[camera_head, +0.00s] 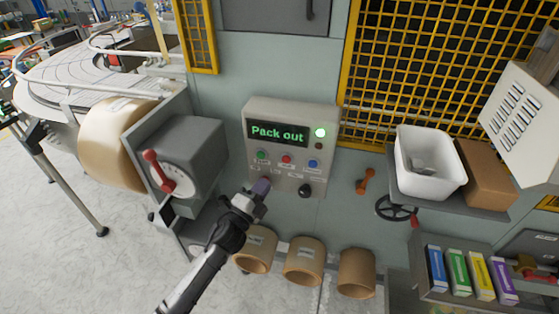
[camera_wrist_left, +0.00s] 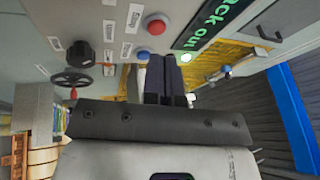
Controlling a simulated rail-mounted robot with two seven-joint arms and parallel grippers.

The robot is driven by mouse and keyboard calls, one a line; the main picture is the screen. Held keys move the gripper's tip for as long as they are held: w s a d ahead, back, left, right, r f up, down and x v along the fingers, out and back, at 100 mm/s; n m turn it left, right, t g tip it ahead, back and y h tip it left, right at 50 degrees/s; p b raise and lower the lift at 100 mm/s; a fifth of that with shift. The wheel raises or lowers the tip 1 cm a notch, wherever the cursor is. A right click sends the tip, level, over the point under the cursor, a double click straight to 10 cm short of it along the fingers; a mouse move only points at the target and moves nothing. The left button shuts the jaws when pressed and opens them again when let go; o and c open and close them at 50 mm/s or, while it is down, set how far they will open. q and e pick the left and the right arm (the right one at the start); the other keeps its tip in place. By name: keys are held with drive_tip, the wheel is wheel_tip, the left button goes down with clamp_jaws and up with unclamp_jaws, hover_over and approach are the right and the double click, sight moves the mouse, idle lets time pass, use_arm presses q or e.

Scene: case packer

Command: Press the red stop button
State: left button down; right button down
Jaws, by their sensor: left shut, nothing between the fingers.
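The grey control panel (camera_head: 255,112) is on the machine's wall and its screen reads "Pack out". A small red button (camera_head: 286,160) sits in the panel's row between a green button (camera_head: 261,155) and a blue button (camera_head: 312,164). The red button also shows in the wrist view (camera_wrist_left: 155,24), near the blue button (camera_wrist_left: 143,55). My left gripper (camera_head: 262,186) is shut and empty, in front of the panel's lower left, below and left of the red button in the head view. Its fingers also show in the wrist view (camera_wrist_left: 163,75). My right gripper is out of view. The small labels are unreadable.
A black knob (camera_head: 305,190) is on the panel's lower right. A grey box with a red handle (camera_head: 152,160) stands left of the panel. A shelf at the right holds a white bin (camera_head: 410,180) and a cardboard box (camera_head: 487,178). Cardboard tubes (camera_head: 303,265) stand below.

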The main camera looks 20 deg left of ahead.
sight(286, 160)
use_arm(q)
drive_tip(key=s+d+r+m+g+h, duration=0.1)
drive_tip(key=s+d+r+m+h, duration=0.1)
drive_tip(key=d+m+h, duration=0.3)
drive_tip(key=s+m+h, duration=0.1)
drive_tip(key=m+h, duration=0.2)
drive_tip(key=m, duration=0.1)
drive_tip(key=shift+g, duration=0.4)
drive_tip(key=shift+w+a+r, duration=0.1)
drive_tip(key=w+b, duration=0.5)
drive_tip(key=w, duration=0.3)
drive_tip(key=shift+w+a, duration=0.25)
drive_tip(key=shift+a, duration=0.15)
